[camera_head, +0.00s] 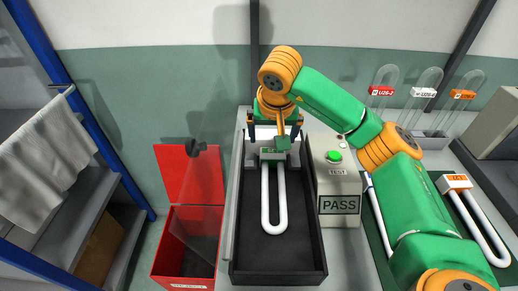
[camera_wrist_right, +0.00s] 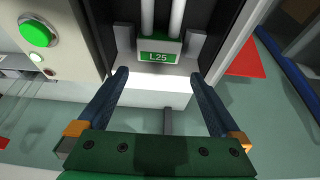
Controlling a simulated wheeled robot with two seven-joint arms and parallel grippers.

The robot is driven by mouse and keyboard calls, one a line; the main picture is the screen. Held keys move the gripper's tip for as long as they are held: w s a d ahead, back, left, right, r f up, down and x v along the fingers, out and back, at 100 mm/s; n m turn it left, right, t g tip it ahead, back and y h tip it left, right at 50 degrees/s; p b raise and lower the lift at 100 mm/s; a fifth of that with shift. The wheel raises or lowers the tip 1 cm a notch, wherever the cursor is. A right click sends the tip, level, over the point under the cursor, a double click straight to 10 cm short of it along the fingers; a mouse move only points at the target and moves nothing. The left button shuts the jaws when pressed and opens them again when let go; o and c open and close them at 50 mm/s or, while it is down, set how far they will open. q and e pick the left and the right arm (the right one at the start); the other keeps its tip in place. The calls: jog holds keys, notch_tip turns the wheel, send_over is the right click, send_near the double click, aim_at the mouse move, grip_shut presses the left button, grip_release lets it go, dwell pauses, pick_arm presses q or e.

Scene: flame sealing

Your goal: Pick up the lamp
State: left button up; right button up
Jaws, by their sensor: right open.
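The lamp (camera_head: 274,230) is a white U-shaped tube with a green-labelled base, lying in a black tray (camera_head: 240,258) with its bend towards the front. In the right wrist view its base (camera_wrist_right: 159,58) reads L25 and sits between two grey blocks. My right gripper (camera_head: 275,132) is open and empty at the far end of the tray, near the lamp base. In the wrist view, the fingertips of this gripper (camera_wrist_right: 159,74) lie to either side of the base and just short of it; contact is not visible. My left gripper is not in view.
A tester box (camera_head: 337,180) with a green button and a PASS display stands right of the tray. A red bin (camera_head: 187,240) stands open at left. Several other lamps with red, white and orange bases stand or lie at right, including an orange-based lamp (camera_head: 458,182).

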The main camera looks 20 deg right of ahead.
aim_at(273, 150)
jog(key=shift+f, duration=0.25)
jog(key=shift+s+d+f+p, duration=0.15)
jog(key=shift+f+p, duration=0.3)
jog(key=shift+s+d+f+p, duration=0.1)
jog(key=shift+f+p, duration=0.35)
jog(key=x, duration=0.4)
jog(key=shift+w, duration=0.3)
jog(key=shift+r, duration=0.15)
jog(key=c, duration=0.7)
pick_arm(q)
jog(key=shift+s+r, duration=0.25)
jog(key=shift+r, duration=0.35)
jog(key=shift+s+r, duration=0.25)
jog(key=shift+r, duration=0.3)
pick_arm(e)
jog(key=c, duration=0.6)
